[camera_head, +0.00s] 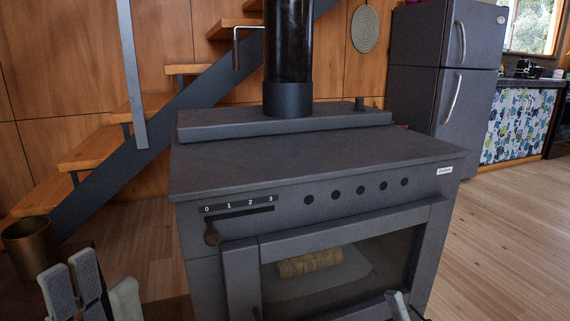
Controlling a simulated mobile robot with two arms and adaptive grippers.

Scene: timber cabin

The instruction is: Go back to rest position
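My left gripper (72,277) shows at the bottom left corner, cut off by the lower edge. Its two grey finger parts stand side by side with a thin dark gap, but the angle does not show clearly whether it is open or shut. I see nothing held between them. It is left of the dark grey stove (320,160) and apart from it in the picture.
A log (310,263) lies behind the stove's glass front. A brass-coloured pot (32,247) stands at left, close to my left gripper. Wooden stairs (95,152) rise behind. A dark fridge (443,70) stands back right. The wooden floor (510,240) is clear at right.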

